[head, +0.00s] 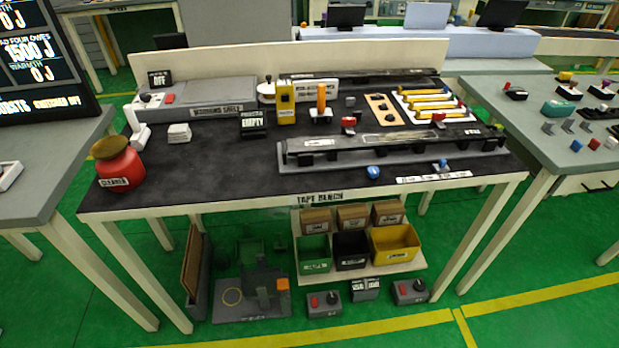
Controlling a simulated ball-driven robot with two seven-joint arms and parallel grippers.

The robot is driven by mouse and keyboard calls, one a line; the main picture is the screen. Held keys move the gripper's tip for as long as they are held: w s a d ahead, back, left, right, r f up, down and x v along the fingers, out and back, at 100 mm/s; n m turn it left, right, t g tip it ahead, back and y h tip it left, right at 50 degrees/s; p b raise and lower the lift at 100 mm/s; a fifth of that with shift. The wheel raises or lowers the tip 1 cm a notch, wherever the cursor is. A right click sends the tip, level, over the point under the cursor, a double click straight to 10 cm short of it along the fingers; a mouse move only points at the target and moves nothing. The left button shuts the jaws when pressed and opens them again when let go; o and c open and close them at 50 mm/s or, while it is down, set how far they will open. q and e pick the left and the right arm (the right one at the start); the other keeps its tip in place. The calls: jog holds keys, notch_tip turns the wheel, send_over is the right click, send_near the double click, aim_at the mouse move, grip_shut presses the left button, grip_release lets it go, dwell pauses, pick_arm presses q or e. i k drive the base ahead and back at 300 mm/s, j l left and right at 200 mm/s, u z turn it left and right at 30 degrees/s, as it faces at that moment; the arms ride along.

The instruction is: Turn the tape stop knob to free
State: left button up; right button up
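The tape bench (215,195) is a dark-topped table in the middle of the head view. A long dark trim piece (390,145) lies in a grey holder near its front right. A round blue knob (374,172) sits in front of that holder. A smaller blue knob or lever (443,164) stands to its right, just behind a white strip of labels (433,177). The label words are too small to read, so I cannot tell which one is the tape stop knob or how it is set. Neither of my grippers is in view.
A red cleaner bottle (119,165) stands at the bench's front left. A white tray with yellow sticks (433,105) and a yellow box (285,103) are further back. The bench's left front is mostly clear. Coloured bins (395,247) are below, and another table (545,140) stands right.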

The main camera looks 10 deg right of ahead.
aim_at(373, 172)
jog(key=i+z, duration=0.15)
jog(key=z, duration=0.2)
jog(key=i+z, duration=0.15)
jog(key=z, duration=0.15)
